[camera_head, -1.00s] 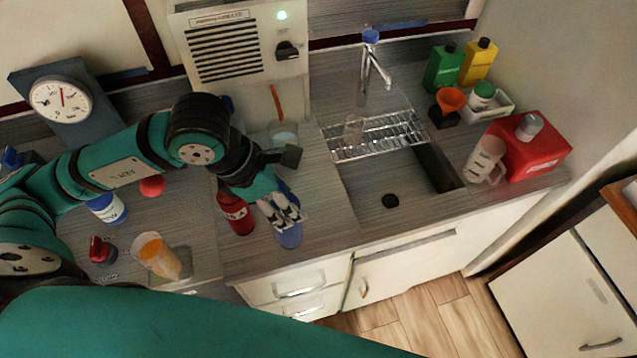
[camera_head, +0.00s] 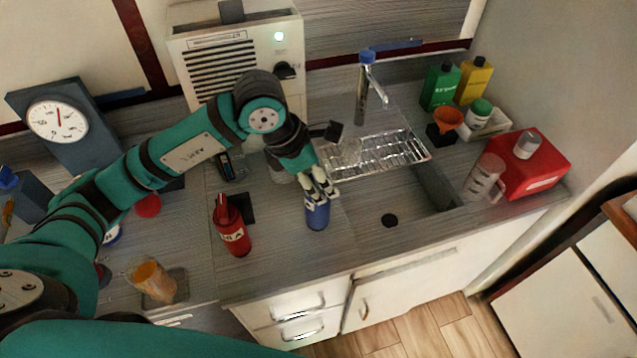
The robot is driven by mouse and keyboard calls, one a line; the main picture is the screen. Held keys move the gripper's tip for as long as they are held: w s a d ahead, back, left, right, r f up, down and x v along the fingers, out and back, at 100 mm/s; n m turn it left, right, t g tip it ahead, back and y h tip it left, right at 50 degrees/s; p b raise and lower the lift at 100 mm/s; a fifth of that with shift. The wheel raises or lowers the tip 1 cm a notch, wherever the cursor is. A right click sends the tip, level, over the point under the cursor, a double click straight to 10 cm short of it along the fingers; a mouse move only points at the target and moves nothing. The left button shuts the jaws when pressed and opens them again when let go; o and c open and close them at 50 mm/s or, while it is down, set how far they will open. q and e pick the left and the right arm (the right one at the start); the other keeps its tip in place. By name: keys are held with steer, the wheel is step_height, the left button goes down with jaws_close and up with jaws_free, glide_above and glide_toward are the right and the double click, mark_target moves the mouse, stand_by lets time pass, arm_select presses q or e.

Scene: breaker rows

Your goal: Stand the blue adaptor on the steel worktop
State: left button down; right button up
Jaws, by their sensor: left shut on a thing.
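The blue adaptor (camera_head: 317,214) hangs upright, or nearly so, below my left gripper (camera_head: 319,192). The gripper is shut on its top from above and its fingers hide that upper end. It is over the grey steel worktop (camera_head: 285,252), left of the sink and right of a red bottle. I cannot tell whether its base touches the worktop. My right gripper is not in view.
The red bottle (camera_head: 232,228) stands close on the left. The drying rack (camera_head: 375,153) and sink basin (camera_head: 437,186) lie to the right. The worktop in front of the adaptor is clear.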

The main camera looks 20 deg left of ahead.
arm_select(q)
step_height(320, 180, down, 3)
steer(key=shift+f+p, duration=0.2)
steer(key=shift+p, duration=0.5)
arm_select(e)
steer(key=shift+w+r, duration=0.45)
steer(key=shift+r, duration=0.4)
arm_select(q)
steer(key=shift+f, duration=0.1)
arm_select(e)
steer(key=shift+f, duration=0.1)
arm_select(q)
steer(key=c, duration=0.5)
jaws_free()
steer(key=b+v, duration=0.2)
steer(key=v, duration=1)
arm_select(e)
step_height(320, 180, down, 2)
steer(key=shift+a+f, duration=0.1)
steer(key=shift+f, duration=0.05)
